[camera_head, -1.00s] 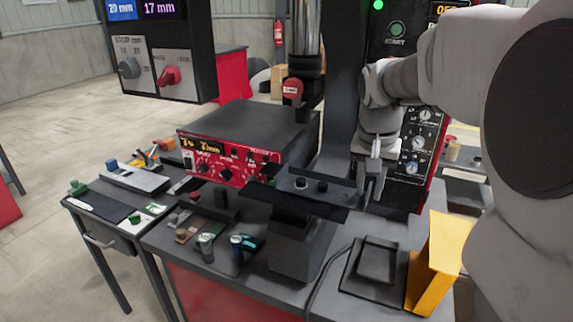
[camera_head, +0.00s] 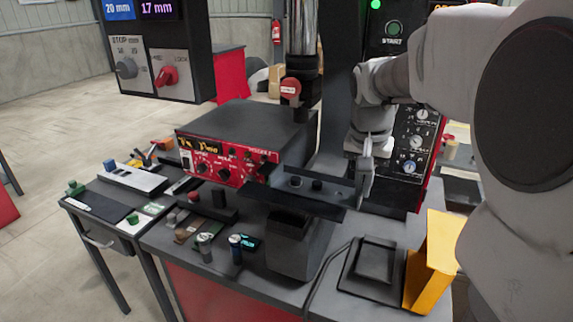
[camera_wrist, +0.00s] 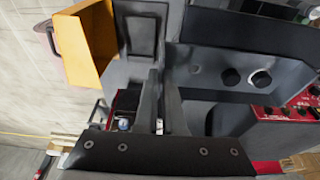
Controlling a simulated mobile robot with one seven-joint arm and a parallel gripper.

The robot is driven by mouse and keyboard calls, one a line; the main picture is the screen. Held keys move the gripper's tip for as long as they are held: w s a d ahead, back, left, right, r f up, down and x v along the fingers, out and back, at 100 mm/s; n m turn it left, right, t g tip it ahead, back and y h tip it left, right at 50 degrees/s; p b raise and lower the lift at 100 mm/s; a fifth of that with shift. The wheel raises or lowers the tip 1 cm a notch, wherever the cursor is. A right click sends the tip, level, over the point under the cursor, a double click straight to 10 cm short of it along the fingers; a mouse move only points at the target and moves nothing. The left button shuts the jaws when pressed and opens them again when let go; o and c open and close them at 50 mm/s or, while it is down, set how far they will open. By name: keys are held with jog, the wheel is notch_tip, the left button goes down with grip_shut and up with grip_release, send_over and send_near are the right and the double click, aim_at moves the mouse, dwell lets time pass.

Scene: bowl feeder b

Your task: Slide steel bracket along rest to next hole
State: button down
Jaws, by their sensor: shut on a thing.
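The steel bracket (camera_head: 333,188) is a grey plate lying lengthwise on the dark rest (camera_head: 285,203), on a grey pedestal. In the wrist view the bracket (camera_wrist: 215,68) shows one open hole near its gripped end and two dark round pieces further right. My gripper (camera_head: 365,190) is at the bracket's right end in the head view. In the wrist view my gripper (camera_wrist: 163,75) has its fingers close together at that end. The exact contact is partly hidden.
A red-fronted control box (camera_head: 225,160) stands behind and left of the rest. A vertical machine spindle (camera_head: 303,70) hangs above it. An orange bin (camera_head: 428,260) and a dark tray (camera_head: 375,262) lie front right. Several small parts sit front left.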

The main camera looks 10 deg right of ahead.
jog(key=shift+w+a+p, duration=0.2)
jog(key=shift+w+a, duration=0.4)
jog(key=shift+a, duration=0.3)
jog(key=shift+w+a+p, duration=0.15)
jog(key=shift+w+a, duration=0.4)
jog(key=shift+a, duration=0.3)
dwell(0.4)
jog(key=c, duration=0.9)
grip_release()
jog(key=shift+c, duration=0.2)
jog(key=shift+r, duration=0.1)
notch_tip(320, 180, up, 7)
jog(key=p, duration=0.5)
jog(key=shift+p, duration=0.35)
